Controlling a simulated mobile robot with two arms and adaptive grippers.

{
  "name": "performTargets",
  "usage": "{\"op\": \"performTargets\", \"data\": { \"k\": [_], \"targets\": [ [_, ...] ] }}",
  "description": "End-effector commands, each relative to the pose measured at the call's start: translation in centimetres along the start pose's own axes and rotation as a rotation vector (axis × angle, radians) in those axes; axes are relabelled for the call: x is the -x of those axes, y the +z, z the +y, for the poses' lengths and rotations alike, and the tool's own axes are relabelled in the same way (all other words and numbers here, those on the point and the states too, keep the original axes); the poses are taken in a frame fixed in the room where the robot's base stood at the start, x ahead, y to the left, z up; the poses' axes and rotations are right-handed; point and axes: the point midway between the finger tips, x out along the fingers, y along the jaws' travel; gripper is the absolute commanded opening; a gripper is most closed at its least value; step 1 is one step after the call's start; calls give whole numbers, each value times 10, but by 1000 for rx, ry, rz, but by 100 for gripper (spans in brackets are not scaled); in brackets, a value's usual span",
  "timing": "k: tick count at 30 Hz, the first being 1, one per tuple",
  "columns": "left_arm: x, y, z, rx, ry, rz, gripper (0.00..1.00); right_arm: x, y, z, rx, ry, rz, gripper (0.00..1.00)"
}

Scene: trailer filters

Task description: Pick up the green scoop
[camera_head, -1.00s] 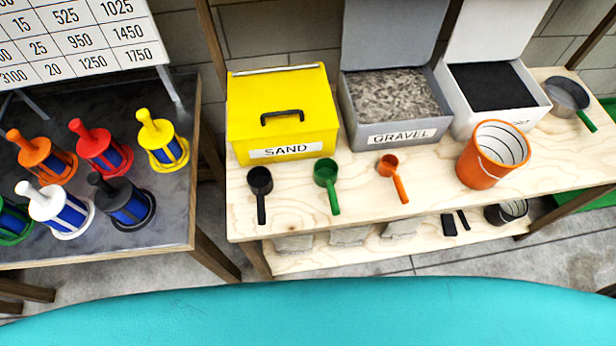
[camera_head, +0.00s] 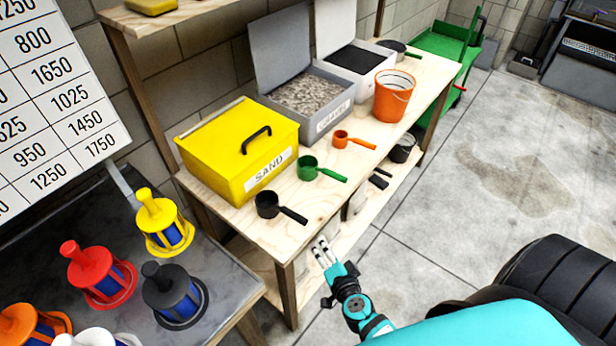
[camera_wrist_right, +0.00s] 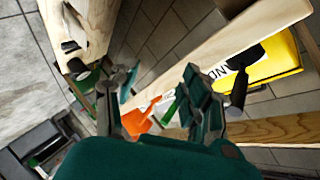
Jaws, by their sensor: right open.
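The green scoop (camera_head: 307,168) lies on the wooden table in front of the yellow sand box, its handle pointing right toward the front edge. In the right wrist view a green piece (camera_wrist_right: 172,108), probably its handle, shows beside my finger; the rest is hidden. My right gripper (camera_head: 322,252) is below and in front of the table, apart from the scoop. Its fingers (camera_wrist_right: 158,80) are open with nothing held. My left gripper is not in view.
A black scoop (camera_head: 268,204) and an orange scoop (camera_head: 341,139) lie either side of the green one. A lower shelf (camera_head: 325,257) lies under the table.

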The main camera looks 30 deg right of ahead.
Motion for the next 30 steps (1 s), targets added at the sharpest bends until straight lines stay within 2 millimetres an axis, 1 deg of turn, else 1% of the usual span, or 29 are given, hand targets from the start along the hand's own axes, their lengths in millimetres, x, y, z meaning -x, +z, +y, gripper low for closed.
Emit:
{"op": "performTargets", "data": {
  "k": [1, 3, 6, 9, 13, 16, 22, 27, 30],
  "targets": [
    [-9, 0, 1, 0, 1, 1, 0, -2, -23, -17, -111, -22, 64, 47],
    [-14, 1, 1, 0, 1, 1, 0, 1, -51, -37, -257, -40, 128, 47],
    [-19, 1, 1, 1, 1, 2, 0, 9, -80, -58, -434, -58, 184, 47],
    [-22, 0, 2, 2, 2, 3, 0, 16, -98, -73, -555, -70, 205, 47],
    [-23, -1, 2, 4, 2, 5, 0, 18, -108, -82, -635, -76, 211, 47],
    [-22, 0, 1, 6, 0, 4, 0, 8, -113, -85, -649, -78, 212, 47],
    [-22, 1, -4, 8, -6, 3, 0, -35, -122, -86, -649, -79, 212, 47],
    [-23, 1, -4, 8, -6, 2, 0, -70, -129, -85, -649, -78, 211, 47],
    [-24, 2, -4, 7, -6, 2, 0, -86, -132, -84, -648, -77, 211, 47]
  ]
}}
